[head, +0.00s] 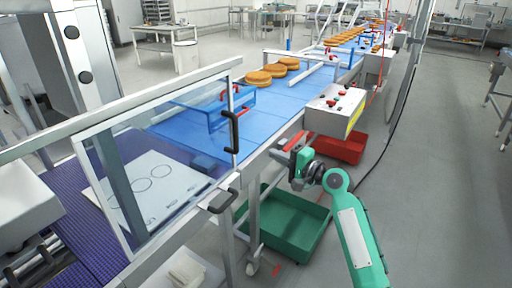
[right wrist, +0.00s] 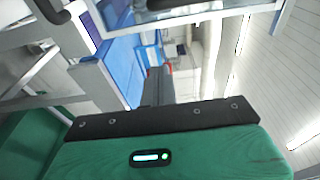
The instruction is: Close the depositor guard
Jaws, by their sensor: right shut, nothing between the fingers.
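The depositor guard (head: 165,165) is a clear panel in a pale frame on the near side of the blue conveyor, at the left of the head view. A black upright handle (head: 233,132) is on its right edge. A second dark handle (head: 222,201) sits lower, near the conveyor's side rail. My right gripper (head: 291,152) is to the right of the guard, apart from both handles, beside the conveyor edge. It is shut and empty; its dark fingers (right wrist: 156,86) show together in the right wrist view. My left gripper is not in view.
Golden round cakes (head: 258,78) stand along the blue conveyor (head: 285,97). A control box (head: 336,110) with red buttons is just beyond my right gripper. A green crate (head: 290,232) and a red crate (head: 340,148) are on the floor below. Grey floor is free at the right.

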